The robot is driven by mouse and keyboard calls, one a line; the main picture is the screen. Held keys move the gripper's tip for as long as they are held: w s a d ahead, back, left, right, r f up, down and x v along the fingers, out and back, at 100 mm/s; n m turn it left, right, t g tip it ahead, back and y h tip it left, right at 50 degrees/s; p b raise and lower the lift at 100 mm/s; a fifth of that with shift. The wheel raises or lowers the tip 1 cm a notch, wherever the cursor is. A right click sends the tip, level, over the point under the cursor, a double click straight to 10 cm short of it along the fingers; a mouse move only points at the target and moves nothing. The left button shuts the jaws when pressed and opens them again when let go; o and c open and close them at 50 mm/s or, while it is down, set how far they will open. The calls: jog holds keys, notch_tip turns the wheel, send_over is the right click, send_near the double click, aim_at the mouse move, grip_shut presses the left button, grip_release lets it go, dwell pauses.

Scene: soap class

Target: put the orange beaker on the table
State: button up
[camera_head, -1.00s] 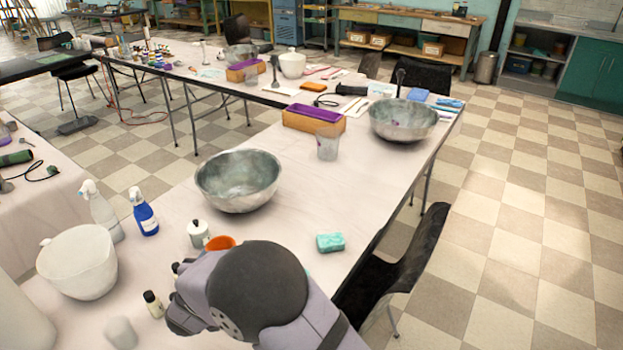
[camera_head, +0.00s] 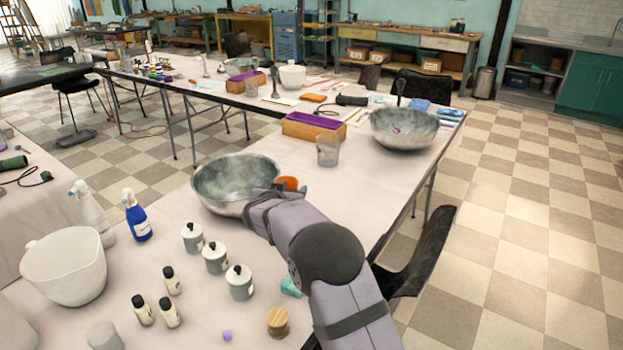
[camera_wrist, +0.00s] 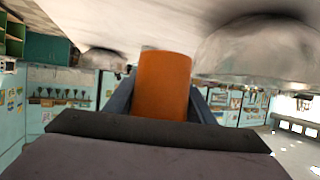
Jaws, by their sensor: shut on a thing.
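The orange beaker (camera_head: 288,183) shows at the tip of my arm in the head view, just right of the near metal bowl. It fills the middle of the wrist view (camera_wrist: 162,88), between the two fingers. My gripper (camera_head: 270,196) is shut on it. The wrist view is upside down, with the table (camera_wrist: 110,22) along the top. The beaker's lower part is hidden by my gripper in the head view. I cannot tell how far it is above the table (camera_head: 345,197).
The near metal bowl (camera_head: 225,180) stands close beside my gripper. A clear cup (camera_head: 327,150), a wooden box with purple contents (camera_head: 312,127) and the far metal bowl (camera_head: 403,128) stand beyond. Lidded jars (camera_head: 215,257) and small bottles stand nearer. The table right of the beaker looks clear.

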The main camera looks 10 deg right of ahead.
jog(key=shift+f+b, duration=1.15)
jog(key=shift+f, duration=4.65)
jog(key=shift+f, duration=0.1)
jog(key=o, duration=1.1)
jog(key=shift+s+a+r, duration=0.2)
jog(key=shift+s+r, duration=0.1)
jog(key=shift+s, duration=0.1)
jog(key=v, duration=1.1)
jog(key=shift+r, duration=0.1)
